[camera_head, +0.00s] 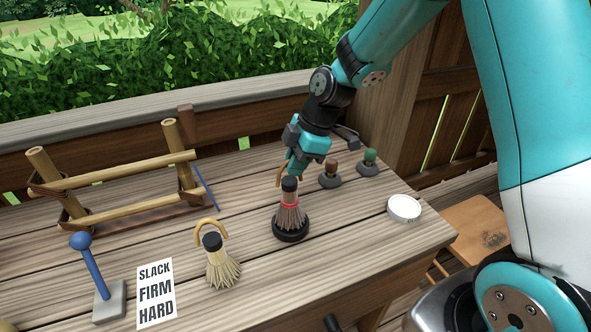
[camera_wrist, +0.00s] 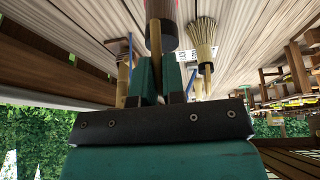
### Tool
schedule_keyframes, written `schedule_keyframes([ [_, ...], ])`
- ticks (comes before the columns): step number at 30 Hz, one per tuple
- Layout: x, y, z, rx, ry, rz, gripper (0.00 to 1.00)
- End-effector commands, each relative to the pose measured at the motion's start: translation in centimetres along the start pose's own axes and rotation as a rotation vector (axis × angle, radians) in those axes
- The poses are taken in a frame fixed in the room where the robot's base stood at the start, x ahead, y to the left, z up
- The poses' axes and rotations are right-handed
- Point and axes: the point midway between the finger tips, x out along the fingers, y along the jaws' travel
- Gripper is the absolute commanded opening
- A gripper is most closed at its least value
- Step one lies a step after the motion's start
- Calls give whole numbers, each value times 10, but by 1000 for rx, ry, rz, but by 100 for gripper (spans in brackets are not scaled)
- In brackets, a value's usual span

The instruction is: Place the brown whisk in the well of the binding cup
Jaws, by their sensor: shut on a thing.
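The brown whisk (camera_head: 292,214) has a tan loop handle, a black collar and a reddish band round its bristles. It stands about upright, with its bristle end at the round black binding cup (camera_head: 291,235). Its lower tips seem to be inside the cup's rim, though I cannot tell how deep. My gripper (camera_head: 297,167) is above the cup and shut on the whisk's handle. In the wrist view the handle (camera_wrist: 155,42) runs up between my fingers to the dark collar. The cup cannot be made out there.
A straw-coloured whisk (camera_head: 221,268) stands to the left, near a blue-knobbed lever (camera_head: 91,265) and a SLACK/FIRM/HARD card (camera_head: 155,293). A bamboo rack (camera_head: 125,190) is at back left. Two small knobs (camera_head: 330,174) (camera_head: 368,162) and a white round dish (camera_head: 404,208) are at right.

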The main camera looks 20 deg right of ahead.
Motion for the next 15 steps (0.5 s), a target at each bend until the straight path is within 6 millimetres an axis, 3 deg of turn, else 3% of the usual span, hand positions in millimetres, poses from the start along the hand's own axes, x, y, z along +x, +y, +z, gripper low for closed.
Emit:
schedule_keyframes([
  [5, 21, -2, 8, 1, 1, -3, 0],
  [15, 25, -2, 10, 0, 1, -1, 0],
])
